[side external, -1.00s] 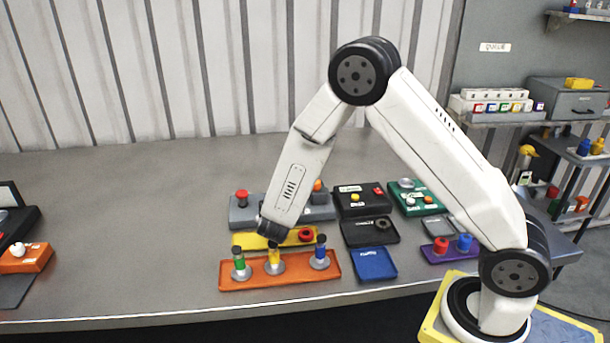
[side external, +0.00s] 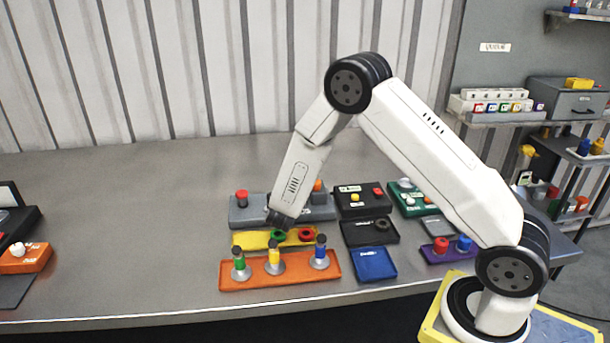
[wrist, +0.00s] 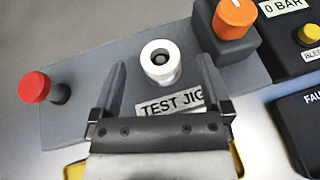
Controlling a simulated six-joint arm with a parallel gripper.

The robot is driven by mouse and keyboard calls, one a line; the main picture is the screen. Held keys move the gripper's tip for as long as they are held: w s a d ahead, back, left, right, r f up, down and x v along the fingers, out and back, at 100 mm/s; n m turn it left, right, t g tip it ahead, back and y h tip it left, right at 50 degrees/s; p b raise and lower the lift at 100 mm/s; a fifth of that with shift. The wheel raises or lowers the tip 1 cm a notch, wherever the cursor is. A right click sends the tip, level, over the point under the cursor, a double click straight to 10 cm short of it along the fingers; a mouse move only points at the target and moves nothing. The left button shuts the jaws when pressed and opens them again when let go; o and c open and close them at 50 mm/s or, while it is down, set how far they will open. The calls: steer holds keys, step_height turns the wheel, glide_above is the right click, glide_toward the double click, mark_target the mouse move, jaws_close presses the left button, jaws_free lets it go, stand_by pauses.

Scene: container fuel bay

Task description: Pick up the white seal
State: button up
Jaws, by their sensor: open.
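The white seal (wrist: 155,50) is a thick white ring with a dark centre, seated on a pale post on the grey test jig (wrist: 75,130) in the wrist view. My gripper (wrist: 161,63) is open, with one dark finger to the left of the seal and the other to its right. The fingers look empty, and I cannot tell their height relative to the seal. In the side view my gripper (side external: 277,220) is over the front of the jig (side external: 240,212) and hides the seal.
A red button (wrist: 34,86) and an orange knob (wrist: 233,17) stand either side. In front, a yellow tray (side external: 250,241) holds a green ring (side external: 278,236) and a red ring (side external: 306,234). An orange tray (side external: 300,277) carries several posts. Dark boxes (side external: 362,205) stand right.

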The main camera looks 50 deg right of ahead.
steer(key=shift+w+d+f, duration=0.2)
steer(key=shift+d, duration=0.15)
steer(key=c, duration=1.3)
steer(key=shift+r, duration=0.2)
steer(key=shift+r, duration=0.75)
steer(key=shift+s+a+r, duration=0.5)
steer(key=shift+s+r, duration=1.35)
steer(key=shift+s, duration=0.45)
steer(key=shift+s+a+r, duration=0.55)
steer(key=shift+s+r, duration=1.3)
steer(key=shift+s, duration=0.4)
steer(key=shift+s+a+r, duration=0.5)
steer(key=shift+s+r, duration=1.35)
steer(key=shift+s, duration=0.45)
